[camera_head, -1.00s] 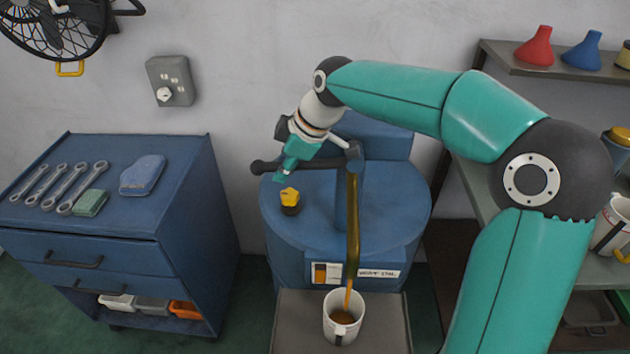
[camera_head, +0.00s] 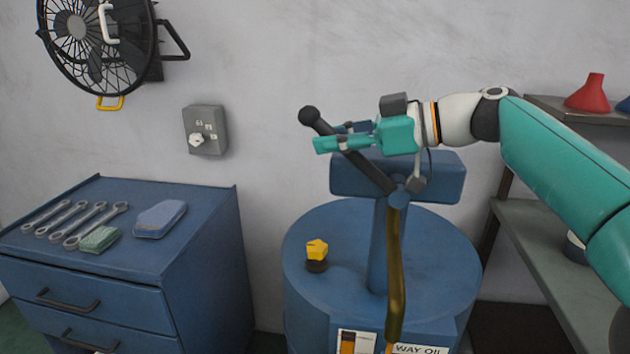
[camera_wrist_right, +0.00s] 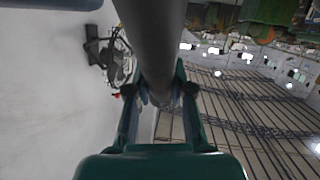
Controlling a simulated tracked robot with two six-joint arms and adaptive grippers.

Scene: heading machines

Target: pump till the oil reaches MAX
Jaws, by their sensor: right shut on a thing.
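The blue oil drum (camera_head: 440,265) carries a pump with a dark lever (camera_head: 374,176) that slants up to the left, ending in a round knob. My right gripper (camera_head: 335,144) is shut on the lever below the knob; the dark bar also runs between its fingers in the right wrist view (camera_wrist_right: 157,60). A brown-gold spout (camera_head: 394,270) hangs down from the pump. A white plate with an amber window (camera_head: 348,342) and a "WAY OIL" label (camera_head: 418,349) are cut by the bottom edge. No MAX mark is readable. The mug is out of view. My left gripper is not in view.
A yellow-topped cap (camera_head: 317,250) sits on the drum lid. A blue cabinet (camera_head: 200,260) with wrenches and cloths stands left. A wall switch box (camera_head: 205,130) and a fan (camera_head: 98,40) hang behind. A shelf (camera_head: 535,225) stands right.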

